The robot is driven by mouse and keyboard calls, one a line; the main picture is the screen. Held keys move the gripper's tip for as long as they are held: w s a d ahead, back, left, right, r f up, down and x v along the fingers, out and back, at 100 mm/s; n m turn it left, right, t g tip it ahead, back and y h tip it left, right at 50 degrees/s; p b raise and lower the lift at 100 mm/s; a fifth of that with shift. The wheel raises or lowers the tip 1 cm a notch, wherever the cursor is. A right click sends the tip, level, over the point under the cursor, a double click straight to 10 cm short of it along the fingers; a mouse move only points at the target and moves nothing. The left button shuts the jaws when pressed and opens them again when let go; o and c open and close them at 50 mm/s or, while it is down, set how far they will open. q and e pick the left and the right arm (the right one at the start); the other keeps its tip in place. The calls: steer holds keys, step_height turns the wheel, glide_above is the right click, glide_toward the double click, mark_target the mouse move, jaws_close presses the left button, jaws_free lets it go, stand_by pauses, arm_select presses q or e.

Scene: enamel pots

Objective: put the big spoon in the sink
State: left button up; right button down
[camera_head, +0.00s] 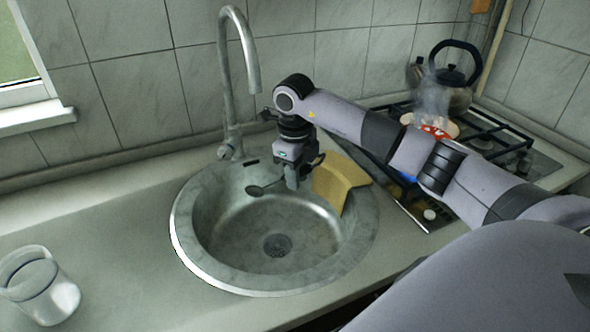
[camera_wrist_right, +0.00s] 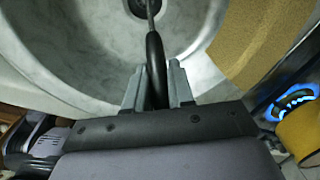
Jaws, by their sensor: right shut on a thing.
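The round metal sink (camera_head: 185,240) is set in the counter, with its drain at the bottom. My right gripper (camera_head: 291,181) is over the back part of the sink, fingers pointing down. It is shut on the handle of the big spoon (camera_head: 257,190), whose dark head reaches out to the left over the basin. In the right wrist view, the black handle (camera_wrist_right: 155,62) lies between the fingertips of my right gripper (camera_wrist_right: 157,88). I cannot tell whether the spoon touches the sink wall. My left gripper is not in view.
A tan cloth (camera_head: 343,184) hangs over the sink's right rim. The tall tap (camera_head: 226,85) rises behind the sink. A gas stove (camera_head: 505,125) with a dark kettle (camera_head: 452,88) and steam stands at the right. A glass jar (camera_head: 40,287) stands at the lower left.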

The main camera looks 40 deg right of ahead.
step_height(320, 180, down, 5)
steer(key=b, duration=0.3)
steer(key=shift+r, duration=0.1)
steer(key=c, duration=0.9)
jaws_free()
steer(key=shift+a+r+b, duration=0.2)
steer(key=shift+r+b, duration=0.2)
steer(key=shift+r, duration=3.15)
